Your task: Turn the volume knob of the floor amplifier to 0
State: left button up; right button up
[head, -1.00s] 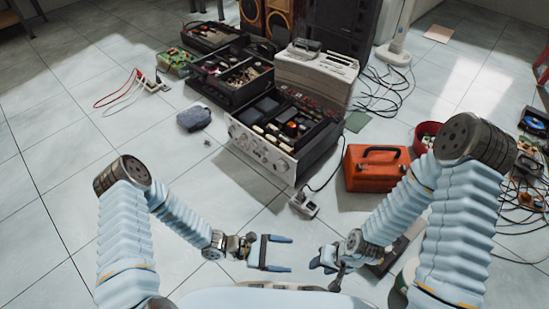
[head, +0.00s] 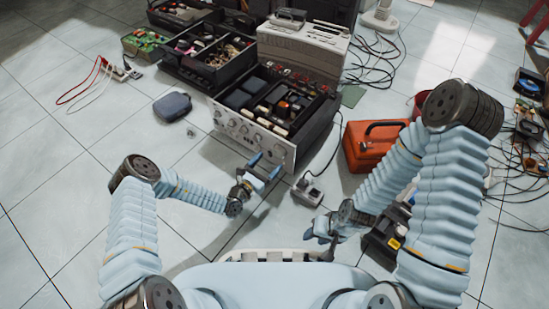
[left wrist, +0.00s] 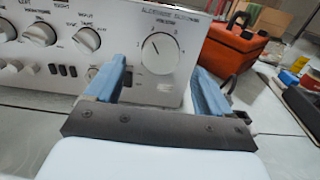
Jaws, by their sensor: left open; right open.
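The floor amplifier (head: 252,134) has a silver front panel facing me, with its top open and filled with parts. In the left wrist view the round white volume knob (left wrist: 160,54) sits at the right end of the panel, with small numbers around it. A short dark mark shows on its upper left; the exact setting is too small to read. My left gripper (head: 265,165) is open in front of the panel's right end. In the left wrist view its blue fingers (left wrist: 159,70) stand either side of the knob, apart from it. My right gripper (head: 319,232) is away from the amplifier.
Other knobs (left wrist: 86,40) line the panel to the left. A grey power adapter (head: 308,191) and an orange toolbox (head: 372,146) stand right of the amplifier. A dark blue pouch (head: 172,107) lies left. Cables (head: 375,60) spread behind.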

aim_at(277, 154)
pick_arm(q)
jog(key=shift+b+x, duration=0.45)
jog(key=shift+x, duration=1.85)
jog(key=c, duration=1.1)
jog(key=shift+o, duration=0.2)
